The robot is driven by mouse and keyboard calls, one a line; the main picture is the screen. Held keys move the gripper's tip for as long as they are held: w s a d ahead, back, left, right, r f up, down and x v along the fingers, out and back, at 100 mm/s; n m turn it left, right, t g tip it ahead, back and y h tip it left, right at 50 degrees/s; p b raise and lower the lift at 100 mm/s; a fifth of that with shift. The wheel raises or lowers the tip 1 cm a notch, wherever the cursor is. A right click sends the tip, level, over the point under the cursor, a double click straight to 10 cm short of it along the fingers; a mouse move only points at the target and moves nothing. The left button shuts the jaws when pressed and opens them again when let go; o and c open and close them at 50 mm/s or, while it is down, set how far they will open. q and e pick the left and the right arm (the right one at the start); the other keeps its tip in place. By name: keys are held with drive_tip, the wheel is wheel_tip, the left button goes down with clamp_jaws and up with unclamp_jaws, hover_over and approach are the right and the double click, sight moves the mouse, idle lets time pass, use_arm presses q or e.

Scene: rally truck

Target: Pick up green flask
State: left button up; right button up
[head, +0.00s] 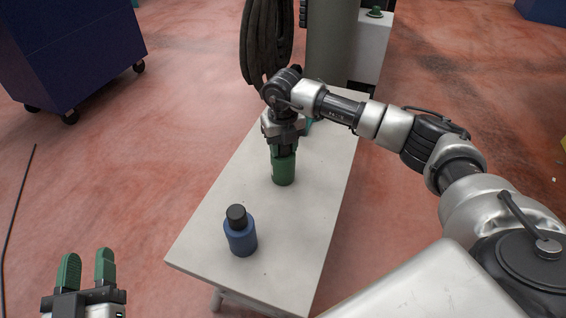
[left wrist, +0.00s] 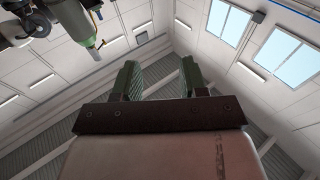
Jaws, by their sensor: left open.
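The green flask (head: 284,172) stands upright on the white table in the head view. My right gripper (head: 284,148) points down at it from above, with its green fingers at the flask's top. The fingers and wrist hide the flask's cap, and I cannot tell whether they are closed on it. My left gripper (head: 87,268) is open and empty at the lower left, off the table's left side. Its two green fingers also show in the left wrist view (left wrist: 161,80), pointing up with a clear gap between them.
A blue flask with a black cap (head: 240,236) stands on the white table (head: 290,270), nearer than the green one. Dark hoses (head: 266,40) and a grey cylinder (head: 331,45) stand behind. A dark blue wheeled cabinet (head: 70,50) is at the upper left.

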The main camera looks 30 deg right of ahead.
clamp_jaws()
drive_tip(key=shift+r, duration=0.15)
